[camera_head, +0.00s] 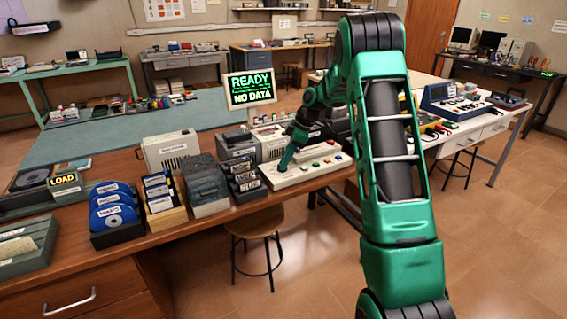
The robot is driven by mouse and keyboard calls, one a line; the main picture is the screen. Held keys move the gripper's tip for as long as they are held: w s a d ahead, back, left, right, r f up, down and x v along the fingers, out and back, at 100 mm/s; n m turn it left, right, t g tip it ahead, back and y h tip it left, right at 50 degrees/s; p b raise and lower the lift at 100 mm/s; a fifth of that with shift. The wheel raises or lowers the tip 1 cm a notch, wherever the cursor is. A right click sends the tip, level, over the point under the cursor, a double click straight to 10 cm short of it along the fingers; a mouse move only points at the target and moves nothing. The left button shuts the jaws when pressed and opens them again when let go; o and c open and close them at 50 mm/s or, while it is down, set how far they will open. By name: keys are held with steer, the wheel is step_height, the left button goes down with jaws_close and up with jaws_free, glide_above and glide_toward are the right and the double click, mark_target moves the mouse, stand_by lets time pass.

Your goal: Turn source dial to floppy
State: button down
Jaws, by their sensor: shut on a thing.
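A pale control panel (283,182) with several coloured buttons lies on the wooden bench near the middle of the head view. My green arm reaches over from the right, and my gripper (286,164) points down at the left part of this panel. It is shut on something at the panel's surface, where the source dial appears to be. The dial is hidden by the gripper, so its setting cannot be read. A small screen (250,87) behind the panel reads READY and NO DATA in green.
Left of the panel stand disk holders, including blue disks (113,208), a wooden box (165,215) and a grey rack (207,206). Grey drive units (238,147) stand behind. A stool (254,222) is below the bench edge. My arm hides part of the bench to the right.

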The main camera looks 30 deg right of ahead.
steer(key=shift+w+d+r, duration=0.1)
steer(key=shift+d, duration=0.05)
steer(key=c, duration=1.8)
jaws_free()
steer(key=v, duration=1)
steer(key=shift+r, duration=0.25)
steer(key=shift+d, duration=0.1)
